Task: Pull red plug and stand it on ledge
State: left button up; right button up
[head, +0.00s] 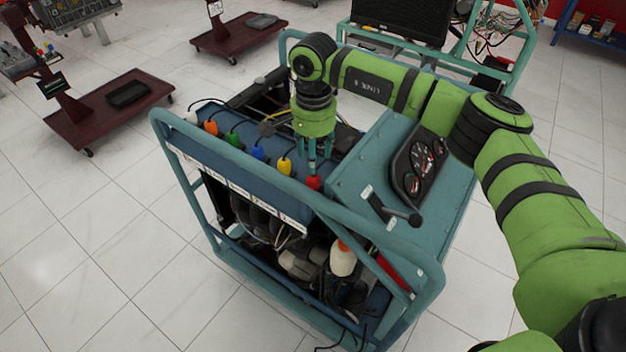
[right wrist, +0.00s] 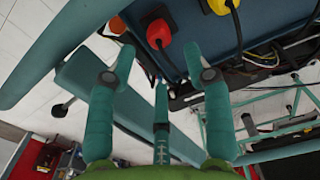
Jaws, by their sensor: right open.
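The red plug (head: 314,183) sits at the right end of a row of coloured plugs on the engine trainer, by the teal console. It also shows in the right wrist view (right wrist: 158,33), near the top, with a dark cable. My right gripper (head: 314,166) is above it, fingers pointing down. In the right wrist view its fingers (right wrist: 160,72) are spread, with the red plug beyond and between the tips, not gripped. A blue strip (head: 222,163) runs in front of the plugs; I cannot tell whether it is the ledge. My left gripper is not in view.
The yellow plug (head: 285,166) is beside the red one; blue (head: 258,153), green (head: 233,139), orange (head: 211,127) and white (head: 190,118) plugs follow leftward. The teal console (head: 362,165) with gauges (head: 418,165) stands right of the gripper. A teal tube frame (head: 345,227) edges the trainer.

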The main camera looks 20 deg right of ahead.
aim_at(314, 177)
jog(key=shift+s+f+b, duration=0.15)
jog(key=shift+f+b, duration=0.2)
jog(key=shift+f, duration=0.4)
notch_tip(314, 177, down, 6)
jog(key=b, duration=0.4)
jog(key=shift+f, duration=0.1)
jog(key=shift+f+b, duration=0.5)
jog(key=shift+b, duration=0.05)
jog(key=shift+b, duration=0.45)
grip_shut()
jog(key=o, duration=0.6)
grip_release()
jog(key=shift+c, duration=0.2)
